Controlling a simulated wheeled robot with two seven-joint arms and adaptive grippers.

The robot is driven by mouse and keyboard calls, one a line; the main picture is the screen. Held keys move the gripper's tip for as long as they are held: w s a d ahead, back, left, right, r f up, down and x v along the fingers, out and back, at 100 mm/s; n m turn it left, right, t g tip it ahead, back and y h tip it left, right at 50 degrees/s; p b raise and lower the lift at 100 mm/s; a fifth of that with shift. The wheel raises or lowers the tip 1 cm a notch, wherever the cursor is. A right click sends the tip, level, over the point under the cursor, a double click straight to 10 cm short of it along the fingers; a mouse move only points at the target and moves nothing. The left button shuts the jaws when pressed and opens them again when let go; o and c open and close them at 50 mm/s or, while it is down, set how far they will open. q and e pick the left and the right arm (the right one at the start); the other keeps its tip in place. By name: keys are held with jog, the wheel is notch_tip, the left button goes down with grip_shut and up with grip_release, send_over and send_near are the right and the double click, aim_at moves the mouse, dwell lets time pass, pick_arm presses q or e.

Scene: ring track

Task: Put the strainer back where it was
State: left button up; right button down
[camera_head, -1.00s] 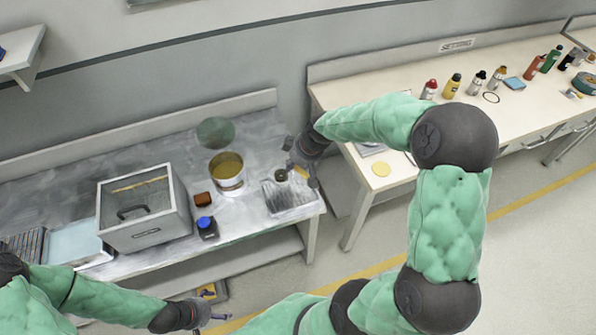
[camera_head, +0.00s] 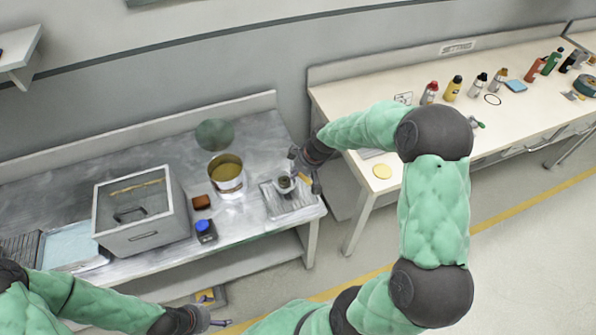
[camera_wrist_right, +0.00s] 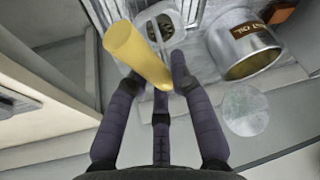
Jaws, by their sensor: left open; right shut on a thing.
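My right gripper (camera_head: 303,180) is over the right end of the metal bench. In the right wrist view my right gripper (camera_wrist_right: 160,82) is shut on the yellow handle of the strainer (camera_wrist_right: 137,55). The strainer's small dark cup (camera_head: 285,184) is over the ribbed metal tray (camera_head: 306,203); I cannot tell whether it touches the tray. Fingers partly hide the strainer. My left gripper (camera_head: 218,323) is open and empty, low in the picture in front of the bench.
A metal can (camera_head: 229,185) stands left of the tray; it also shows in the right wrist view (camera_wrist_right: 243,48). A blue-capped bottle (camera_head: 205,231), a brown block (camera_head: 201,202) and a grey lidded box (camera_head: 145,235) are further left. A white table (camera_head: 420,150) with several bottles is right.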

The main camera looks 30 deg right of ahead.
jog(key=shift+f+b, duration=0.4)
jog(key=shift+f, duration=0.1)
jog(key=c, duration=1.1)
grip_release()
jog(key=shift+r+p, duration=0.6)
jog(key=p+v, duration=0.2)
jog(key=v, duration=1)
jog(key=a+f+m+g+y, duration=0.1)
jog(key=a+f, duration=0.6)
jog(key=f, duration=0.4)
jog(key=s+a+f+m+g, duration=0.1)
jog(key=s+a+f, duration=0.3)
jog(key=a+f, duration=0.2)
jog(key=s+a+f+m+g+y, duration=0.1)
jog(key=s+a+f, duration=0.4)
jog(key=a+f, duration=0.1)
jog(key=s+a+f+m+g, duration=0.1)
jog(key=s+a+f+m, duration=0.1)
jog(key=s+a+f, duration=0.3)
jog(key=shift+a+f, duration=0.65)
jog(key=shift+a, duration=0.3)
